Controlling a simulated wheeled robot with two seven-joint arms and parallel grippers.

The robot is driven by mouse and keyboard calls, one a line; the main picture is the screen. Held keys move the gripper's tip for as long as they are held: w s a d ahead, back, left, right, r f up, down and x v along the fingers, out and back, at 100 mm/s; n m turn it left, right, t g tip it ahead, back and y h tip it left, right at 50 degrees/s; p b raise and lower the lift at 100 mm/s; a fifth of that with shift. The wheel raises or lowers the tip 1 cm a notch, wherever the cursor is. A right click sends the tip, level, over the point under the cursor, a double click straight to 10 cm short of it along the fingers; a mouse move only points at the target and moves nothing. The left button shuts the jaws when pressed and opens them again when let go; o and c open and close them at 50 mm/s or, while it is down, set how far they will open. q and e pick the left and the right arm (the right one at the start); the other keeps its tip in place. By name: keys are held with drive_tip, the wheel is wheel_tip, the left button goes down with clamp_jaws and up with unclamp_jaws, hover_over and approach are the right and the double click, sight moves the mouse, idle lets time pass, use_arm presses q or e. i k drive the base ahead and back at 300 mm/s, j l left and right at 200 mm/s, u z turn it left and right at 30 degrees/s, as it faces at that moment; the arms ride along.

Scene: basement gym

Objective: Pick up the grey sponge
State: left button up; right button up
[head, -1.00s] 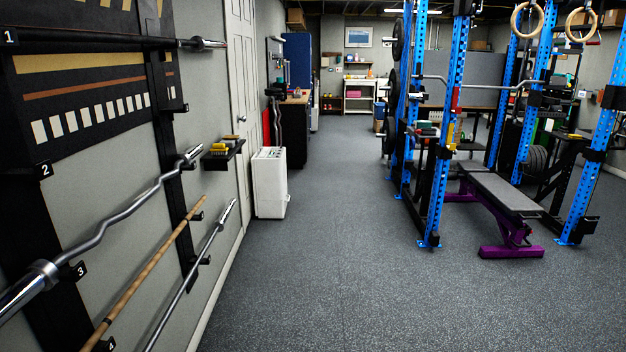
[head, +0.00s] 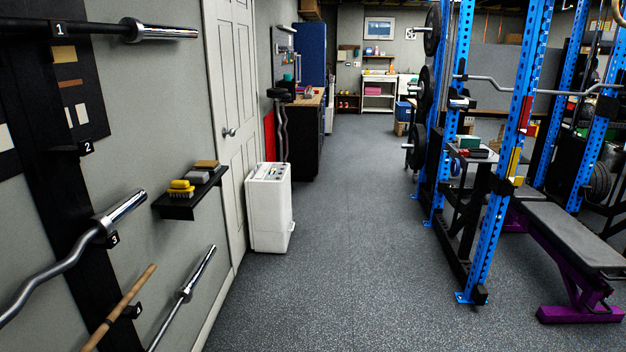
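A small grey block that looks like the grey sponge (head: 197,177) lies on a black wall shelf (head: 178,207) at the left in the head view. A yellow item with a brush-like lower edge (head: 181,189) lies in front of it on the shelf. A tan block (head: 207,164) lies behind it, towards the door. Neither of my grippers shows in the head view.
A white bin-like box (head: 269,210) stands on the floor beyond the shelf, by the white door (head: 236,120). Bars on a wall rack (head: 60,262) jut out at the near left. A blue power rack (head: 500,180) and bench (head: 568,235) stand at right. The middle floor is clear.

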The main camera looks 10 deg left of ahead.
sight(194, 177)
drive_tip(key=i, duration=0.75)
drive_tip(key=i+u, duration=0.1)
drive_tip(key=i, duration=0.6)
drive_tip(key=i+l+u, duration=0.1)
drive_tip(key=i, duration=0.65)
